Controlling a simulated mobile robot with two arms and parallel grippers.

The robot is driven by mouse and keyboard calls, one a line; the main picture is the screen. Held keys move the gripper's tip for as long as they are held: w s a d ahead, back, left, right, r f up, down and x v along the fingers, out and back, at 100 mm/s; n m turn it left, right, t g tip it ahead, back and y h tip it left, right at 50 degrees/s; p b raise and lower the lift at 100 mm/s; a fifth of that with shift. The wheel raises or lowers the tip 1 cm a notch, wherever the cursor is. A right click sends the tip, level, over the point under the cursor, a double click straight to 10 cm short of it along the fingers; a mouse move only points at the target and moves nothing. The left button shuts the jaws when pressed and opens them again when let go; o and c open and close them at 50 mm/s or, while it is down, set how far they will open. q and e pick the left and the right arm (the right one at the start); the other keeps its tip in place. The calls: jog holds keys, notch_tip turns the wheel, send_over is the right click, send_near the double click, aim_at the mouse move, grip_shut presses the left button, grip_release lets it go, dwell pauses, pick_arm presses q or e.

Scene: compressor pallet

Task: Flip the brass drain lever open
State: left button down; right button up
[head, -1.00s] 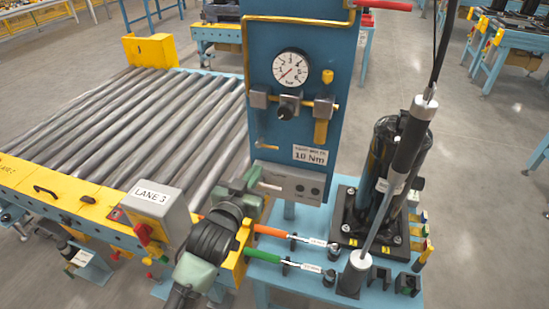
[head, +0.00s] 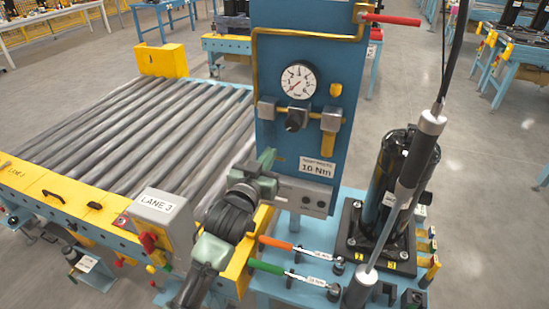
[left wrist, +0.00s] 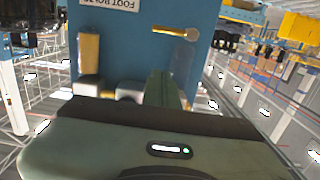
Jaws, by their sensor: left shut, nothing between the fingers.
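The brass drain lever (left wrist: 172,31) shows in the left wrist view, lying roughly crosswise on the blue panel (left wrist: 140,12), with a round end at its right. In the head view only a short bit of the lever (head: 279,158) shows at the panel's lower left, the rest being hidden behind my gripper. My left gripper (head: 266,159) is shut and empty, with its fingertips up beside the lever. In the left wrist view the grey-green fingers (left wrist: 165,90) point towards the panel, apart from the lever in the picture. Whether they touch it I cannot tell. My right gripper is not in view.
A pressure gauge (head: 298,80) and regulator knobs (head: 297,118) sit above on the panel. The roller conveyor (head: 130,140) lies left. Below are orange (head: 276,242) and green-handled (head: 267,266) wrenches and a black compressor (head: 385,190).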

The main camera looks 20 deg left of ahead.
pick_arm(q)
jog(key=shift+w+d+f, duration=0.1)
jog(key=shift+w+f, duration=1.95)
jog(key=shift+w, duration=0.1)
